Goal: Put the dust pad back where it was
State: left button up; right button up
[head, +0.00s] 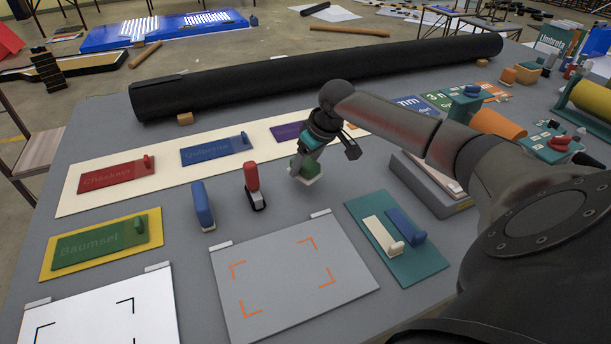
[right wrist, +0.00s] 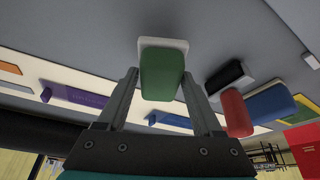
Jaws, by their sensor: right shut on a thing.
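My right gripper (head: 308,158) is shut on a green block with a white pad (head: 306,170), apparently the dust pad. In the right wrist view, the green block (right wrist: 162,78) sits between the two fingertips (right wrist: 163,88), with its white base at the far end. The pad is at or just above the grey table; I cannot tell which. To its left stand a red block with a black base (head: 252,185) and a blue block with a pale base (head: 202,206). My left gripper is not in view.
A grey board with orange corner marks (head: 290,280) lies in front of the blocks. A teal tray (head: 410,268) with a white and a blue piece lies to its right. Behind are a cream strip with nameplates (head: 75,200) and a long black roll (head: 320,70).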

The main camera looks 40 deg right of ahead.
aim_at(306, 175)
jog(key=shift+f, duration=1.95)
jog(key=o, duration=1.3)
jog(key=shift+f, duration=0.15)
jog(key=p+v, duration=0.1)
jog(key=v, duration=1.1)
jog(key=shift+r+p, duration=0.25)
jog(key=shift+p, duration=0.1)
